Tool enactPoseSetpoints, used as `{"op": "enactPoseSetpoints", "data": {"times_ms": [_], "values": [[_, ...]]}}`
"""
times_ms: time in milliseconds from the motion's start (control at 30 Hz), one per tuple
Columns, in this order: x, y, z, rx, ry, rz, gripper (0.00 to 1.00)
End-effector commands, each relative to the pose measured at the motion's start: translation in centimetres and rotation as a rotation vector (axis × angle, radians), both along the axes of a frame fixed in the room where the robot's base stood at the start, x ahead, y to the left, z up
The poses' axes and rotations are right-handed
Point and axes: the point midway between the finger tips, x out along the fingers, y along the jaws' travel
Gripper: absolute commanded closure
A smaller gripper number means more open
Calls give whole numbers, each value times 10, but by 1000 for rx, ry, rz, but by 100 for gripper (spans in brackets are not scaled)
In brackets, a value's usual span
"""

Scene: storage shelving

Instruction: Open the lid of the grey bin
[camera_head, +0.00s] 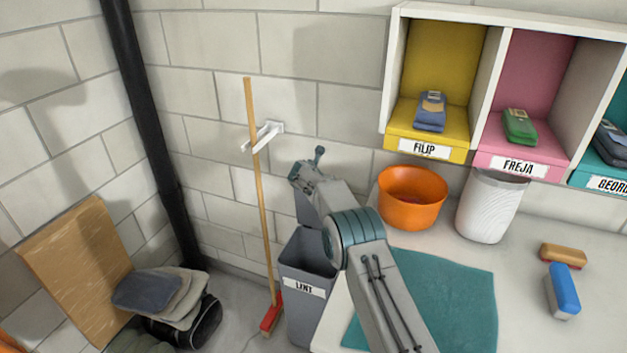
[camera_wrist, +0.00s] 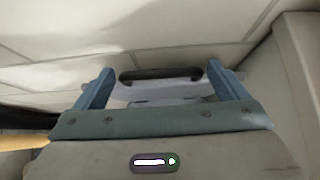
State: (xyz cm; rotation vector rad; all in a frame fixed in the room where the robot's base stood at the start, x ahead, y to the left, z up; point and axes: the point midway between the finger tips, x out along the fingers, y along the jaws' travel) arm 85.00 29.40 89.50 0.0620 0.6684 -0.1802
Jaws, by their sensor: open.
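The grey bin (camera_head: 303,296), labelled LINT, stands on the floor left of the worktop. Its dark interior shows below a raised grey lid (camera_head: 308,209), which stands up steeply at the back of the bin, partly covered by my arm. My gripper (camera_head: 309,163) is at the top of the lid. In the wrist view its two blue fingers are spread wide apart (camera_wrist: 160,70), with nothing pinched between them. A dark handle or slot (camera_wrist: 160,75) on a pale panel shows between the fingertips. I cannot tell whether a finger touches the lid.
A broom (camera_head: 259,190) leans in a white wall bracket left of the bin. The worktop (camera_head: 520,265) at right carries an orange bowl (camera_head: 412,199), a white basket (camera_head: 490,207), a teal mat (camera_head: 445,295) and brushes. Block walls are close behind.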

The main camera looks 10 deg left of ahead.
Motion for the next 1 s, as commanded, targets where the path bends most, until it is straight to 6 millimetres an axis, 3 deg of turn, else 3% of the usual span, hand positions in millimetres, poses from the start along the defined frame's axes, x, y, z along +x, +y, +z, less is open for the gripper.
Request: {"op": "enactPoseSetpoints", "data": {"times_ms": [700, 1000], "values": [[-74, 14, 59, 0, 0, 0, 6], [-84, 15, 67, -1, 1, -2, 6]]}}
